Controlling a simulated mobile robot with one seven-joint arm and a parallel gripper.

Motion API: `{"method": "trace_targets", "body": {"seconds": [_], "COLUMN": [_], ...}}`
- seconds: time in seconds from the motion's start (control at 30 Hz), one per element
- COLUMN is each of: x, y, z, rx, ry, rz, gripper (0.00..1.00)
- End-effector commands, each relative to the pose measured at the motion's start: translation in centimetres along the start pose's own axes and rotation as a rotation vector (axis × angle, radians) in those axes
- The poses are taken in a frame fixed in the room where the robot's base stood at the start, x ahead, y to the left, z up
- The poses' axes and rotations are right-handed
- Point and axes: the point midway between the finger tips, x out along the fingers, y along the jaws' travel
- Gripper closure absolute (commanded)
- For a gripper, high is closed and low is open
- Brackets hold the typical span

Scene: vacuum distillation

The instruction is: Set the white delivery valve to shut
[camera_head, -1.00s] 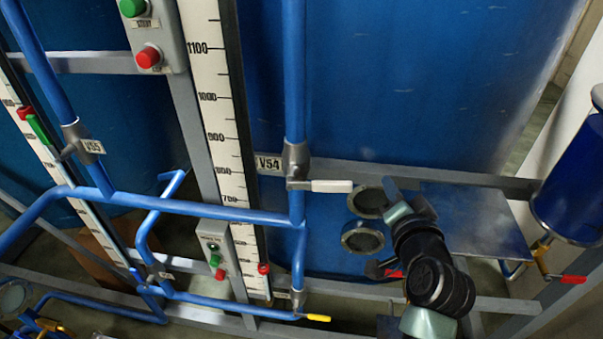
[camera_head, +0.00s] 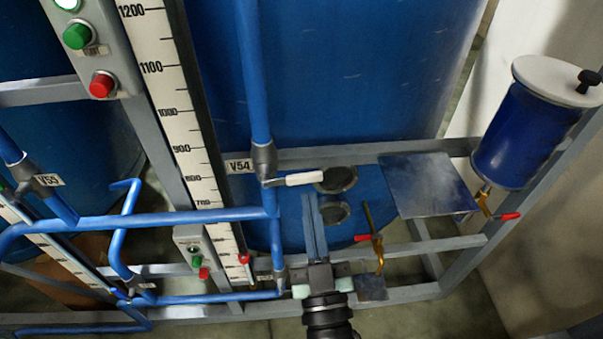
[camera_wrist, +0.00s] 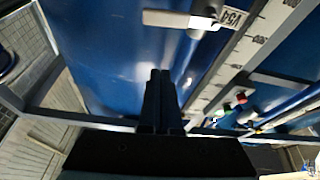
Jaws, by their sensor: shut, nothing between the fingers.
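The white delivery valve handle (camera_head: 300,179) is on the grey valve body (camera_head: 264,160) labelled V54, on a vertical blue pipe. The handle points right, roughly level and across the pipe. In the wrist view the white handle (camera_wrist: 178,19) shows at the top, ahead of my fingers. My gripper (camera_head: 309,198) is shut and empty, its long fingers pointing up, with the tips just below the handle in the head view. In the wrist view my gripper (camera_wrist: 160,72) shows a clear gap to the handle. I cannot tell whether the tips touch it in the head view.
A brass valve with a red handle (camera_head: 363,238) stands right of my gripper. A metal plate (camera_head: 428,185) and a blue vessel (camera_head: 527,135) are farther right. A ruler scale (camera_head: 172,110) and a button box (camera_head: 95,50) are at left. Blue pipes (camera_head: 170,219) cross the lower left.

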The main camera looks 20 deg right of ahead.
Motion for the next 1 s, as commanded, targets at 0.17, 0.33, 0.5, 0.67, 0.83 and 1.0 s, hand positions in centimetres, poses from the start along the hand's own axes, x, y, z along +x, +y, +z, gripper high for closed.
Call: {"method": "trace_targets", "body": {"seconds": [0.17, 0.33, 0.5, 0.67, 0.83, 1.0], "x": [3.7, 6.8, 7.4, 6.8, 6.5, 6.5], "y": [0.1, 0.1, 0.1, 0.0, 0.0, 0.0], "z": [-0.5, -0.5, 1.6, 3.1, 3.8, 3.8], "rx": [0.001, 0.001, 0.003, 0.002, 0.002, 0.002], "ry": [0.003, 0.001, -0.008, -0.004, -0.002, -0.001], "rz": [0.002, 0.002, 0.001, 0.001, 0.001, 0.001], "gripper": [1.00, 1.00, 1.00, 1.00, 1.00, 1.00]}}
